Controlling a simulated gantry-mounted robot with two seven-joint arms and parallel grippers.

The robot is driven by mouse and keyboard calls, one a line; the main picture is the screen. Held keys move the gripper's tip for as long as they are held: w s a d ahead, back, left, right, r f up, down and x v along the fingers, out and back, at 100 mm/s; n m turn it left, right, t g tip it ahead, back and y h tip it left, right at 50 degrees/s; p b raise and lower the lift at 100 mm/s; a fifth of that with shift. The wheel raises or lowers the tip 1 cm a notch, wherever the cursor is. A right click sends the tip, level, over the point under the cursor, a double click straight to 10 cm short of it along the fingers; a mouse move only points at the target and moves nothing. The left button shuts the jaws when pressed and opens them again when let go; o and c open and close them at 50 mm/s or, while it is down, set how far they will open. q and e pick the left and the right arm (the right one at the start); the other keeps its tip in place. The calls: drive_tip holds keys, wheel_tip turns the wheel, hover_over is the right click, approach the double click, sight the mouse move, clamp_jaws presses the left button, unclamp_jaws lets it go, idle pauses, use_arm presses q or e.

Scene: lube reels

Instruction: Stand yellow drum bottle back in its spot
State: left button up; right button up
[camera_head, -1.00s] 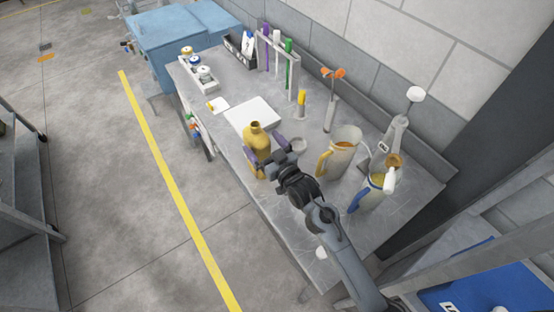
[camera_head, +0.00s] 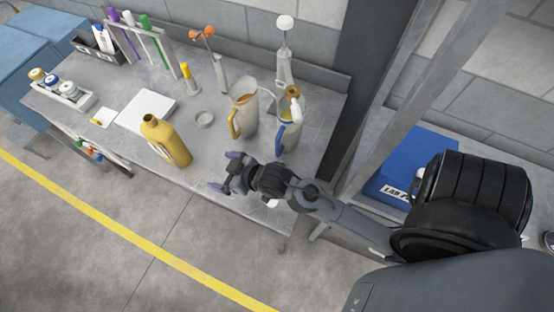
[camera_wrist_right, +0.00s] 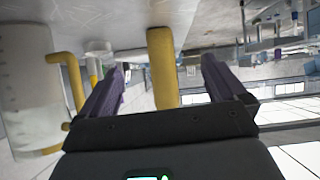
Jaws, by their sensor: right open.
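The yellow drum bottle (camera_head: 170,146) stands on the grey workbench near its front edge, beside a white flat slab. It looks upright in the head view. My right gripper (camera_head: 224,172) is to the right of the bottle, apart from it, with purple fingers spread and nothing between them. In the right wrist view the yellow bottle (camera_wrist_right: 163,72) appears beyond and between the open fingers (camera_wrist_right: 165,85), at a distance. My left gripper is not in view.
The white slab (camera_head: 146,109) lies left of the bottle. A white tray of small bottles (camera_head: 63,94) is far left. Bench (camera_head: 205,152) is clear between bottle and gripper.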

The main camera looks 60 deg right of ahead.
drive_tip(key=s+f+g, duration=0.1)
drive_tip(key=s, duration=0.2)
drive_tip(key=s+g, duration=0.1)
drive_tip(key=s, duration=0.1)
drive_tip(key=s+f+g, duration=0.1)
drive_tip(key=s+g, duration=0.1)
drive_tip(key=s, duration=0.1)
drive_tip(key=shift+s+f+h, duration=0.3)
drive_tip(key=shift+f, duration=0.05)
drive_tip(key=s+g, duration=0.1)
drive_tip(key=s, duration=0.2)
drive_tip(key=s+g, duration=0.1)
drive_tip(key=s, duration=0.2)
drive_tip(key=s+g, duration=0.2)
drive_tip(key=s, duration=0.1)
drive_tip(key=shift+s+d+f, duration=0.2)
drive_tip(key=shift+s+f, duration=0.1)
drive_tip(key=shift+s, duration=0.05)
drive_tip(key=shift+r, duration=0.15)
wheel_tip(320, 180, up, 22)
drive_tip(key=p, duration=2.2)
